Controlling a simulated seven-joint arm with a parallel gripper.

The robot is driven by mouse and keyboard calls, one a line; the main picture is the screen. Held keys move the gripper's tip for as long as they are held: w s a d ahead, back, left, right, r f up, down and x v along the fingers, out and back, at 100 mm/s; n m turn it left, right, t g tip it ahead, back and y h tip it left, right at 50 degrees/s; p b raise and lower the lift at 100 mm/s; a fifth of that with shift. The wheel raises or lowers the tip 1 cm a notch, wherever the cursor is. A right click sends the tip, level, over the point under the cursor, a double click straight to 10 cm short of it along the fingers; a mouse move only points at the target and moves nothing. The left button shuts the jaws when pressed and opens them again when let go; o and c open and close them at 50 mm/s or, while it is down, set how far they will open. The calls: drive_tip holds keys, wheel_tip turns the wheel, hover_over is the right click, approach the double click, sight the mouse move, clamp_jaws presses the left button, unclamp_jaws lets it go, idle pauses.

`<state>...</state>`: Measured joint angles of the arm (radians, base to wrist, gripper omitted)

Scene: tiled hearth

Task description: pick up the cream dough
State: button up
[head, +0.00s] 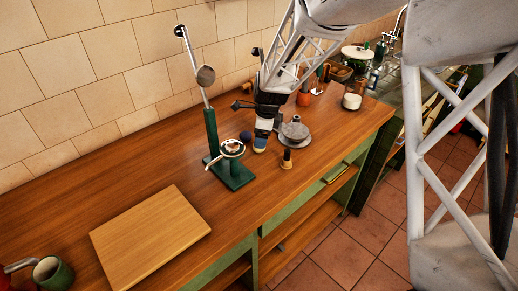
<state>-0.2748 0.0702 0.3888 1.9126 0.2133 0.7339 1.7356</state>
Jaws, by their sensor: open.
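My gripper (261,143) reaches down over the middle of the wooden counter (150,160), beside a green press-like stand (232,172). It is open; its tips are small here, and I cannot see anything held between them. I cannot single out the cream dough with certainty. A whitish, rounded thing (351,101) stands farther back to the right, well apart from my gripper, but I cannot tell whether it is dough or a container.
Right of my gripper are a grey stacked metal piece (294,131) and a small wooden-and-black piece (287,160). Pots and a sink area lie at the back right.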

drive_tip(key=shift+a+f, duration=0.2)
drive_tip(key=shift+f, duration=0.85)
drive_tip(key=shift+a+f, duration=0.15)
drive_tip(key=shift+f, duration=0.9)
drive_tip(key=shift+c, duration=0.2)
drive_tip(key=c, duration=1)
